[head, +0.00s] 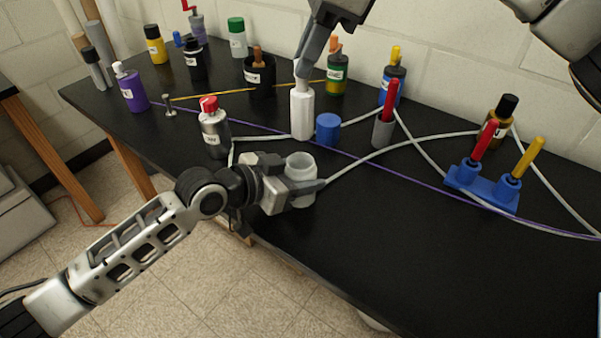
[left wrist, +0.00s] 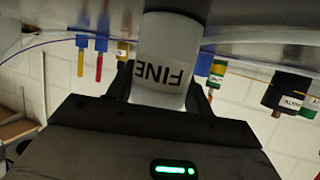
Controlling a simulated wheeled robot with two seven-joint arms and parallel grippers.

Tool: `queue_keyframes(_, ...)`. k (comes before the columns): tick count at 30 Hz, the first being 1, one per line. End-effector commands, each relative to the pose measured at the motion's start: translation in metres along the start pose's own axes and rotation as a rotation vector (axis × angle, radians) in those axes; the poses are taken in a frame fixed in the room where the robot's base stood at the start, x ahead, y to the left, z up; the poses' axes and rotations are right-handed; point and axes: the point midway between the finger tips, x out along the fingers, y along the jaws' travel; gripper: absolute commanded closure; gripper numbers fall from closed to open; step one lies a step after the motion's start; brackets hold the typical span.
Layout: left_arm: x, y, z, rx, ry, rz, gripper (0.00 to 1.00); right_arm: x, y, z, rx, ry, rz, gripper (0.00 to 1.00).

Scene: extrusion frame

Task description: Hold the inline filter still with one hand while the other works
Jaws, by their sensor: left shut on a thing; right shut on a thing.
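The inline filter body, a pale open-topped cylinder (head: 300,168), stands near the table's front edge. In the left wrist view the cylinder (left wrist: 160,62) shows the word FINE, upside down. My left gripper (head: 298,190) is shut on it from the front left. My right gripper (head: 303,75) comes from above and is shut on the top of a slim white cartridge (head: 302,115). The cartridge is upright, behind the filter body and apart from it; whether its bottom touches the table cannot be told. A blue cap (head: 328,129) sits right of the cartridge.
A silver bottle with a red top (head: 213,130) stands close left of the filter. A grey holder with a red handle (head: 384,125) and a blue rack (head: 482,188) are to the right. Pale cords cross the black table (head: 400,260); its front right is clear.

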Motion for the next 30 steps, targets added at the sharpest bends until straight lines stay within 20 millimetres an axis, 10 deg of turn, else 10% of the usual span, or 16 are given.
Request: queue_keyframes(30, 0.000, 0.000, 0.000, 0.000, -0.001, 0.000, 0.74, 0.067, 0.001, -0.028, 0.000, 0.001, 0.003, 1.00)
